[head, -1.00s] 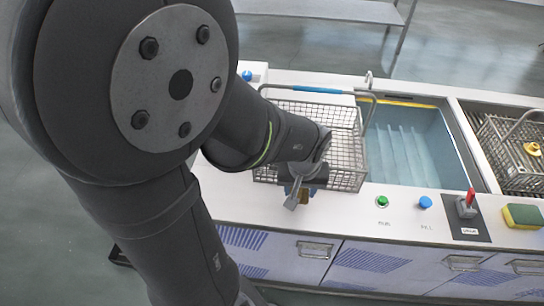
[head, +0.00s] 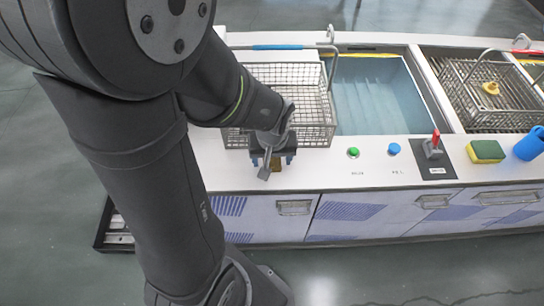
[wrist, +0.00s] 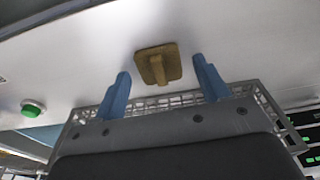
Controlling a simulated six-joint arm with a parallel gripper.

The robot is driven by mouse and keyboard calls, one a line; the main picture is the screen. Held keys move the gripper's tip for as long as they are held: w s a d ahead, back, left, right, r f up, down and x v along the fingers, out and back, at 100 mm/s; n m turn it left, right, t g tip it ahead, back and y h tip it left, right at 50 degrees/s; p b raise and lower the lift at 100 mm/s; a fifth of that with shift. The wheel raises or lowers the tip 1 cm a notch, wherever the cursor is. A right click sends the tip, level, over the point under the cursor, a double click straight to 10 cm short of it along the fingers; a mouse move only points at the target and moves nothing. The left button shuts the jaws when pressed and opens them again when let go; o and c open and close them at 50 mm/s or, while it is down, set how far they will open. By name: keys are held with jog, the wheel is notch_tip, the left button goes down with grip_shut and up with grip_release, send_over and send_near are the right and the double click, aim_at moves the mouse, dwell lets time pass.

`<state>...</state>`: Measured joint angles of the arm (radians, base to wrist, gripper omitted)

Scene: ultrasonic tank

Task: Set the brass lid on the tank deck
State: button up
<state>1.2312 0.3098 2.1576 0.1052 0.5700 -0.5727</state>
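The brass lid (head: 277,161) is a small square plate with a raised grip. It appears to lie on the white tank deck (head: 320,172), near the front edge and left of the green button. My gripper (head: 272,160) is just above it, partly covering it in the head view. In the wrist view the lid (wrist: 158,64) shows whole, between and slightly beyond the tips of my two blue fingers (wrist: 160,68). The fingers are apart, with clear gaps on both sides of the lid. My gripper is open and empty.
A wire basket (head: 310,75) stands behind my gripper. Right of it is the blue tank basin (head: 375,95). Green (head: 353,152) and blue (head: 393,148) buttons and a red lever (head: 435,140) line the front deck. Another basket (head: 470,72) at right holds a yellow piece (head: 490,88).

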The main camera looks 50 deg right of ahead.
aim_at(272, 166)
jog(key=shift+r, duration=0.1)
notch_tip(272, 166, up, 12)
jog(key=s+a, duration=0.1)
dwell(0.5)
dwell(0.5)
jog(key=f, duration=0.8)
jog(key=w+d+f, duration=0.1)
jog(key=f, duration=0.3)
jog(key=shift+r, duration=0.1)
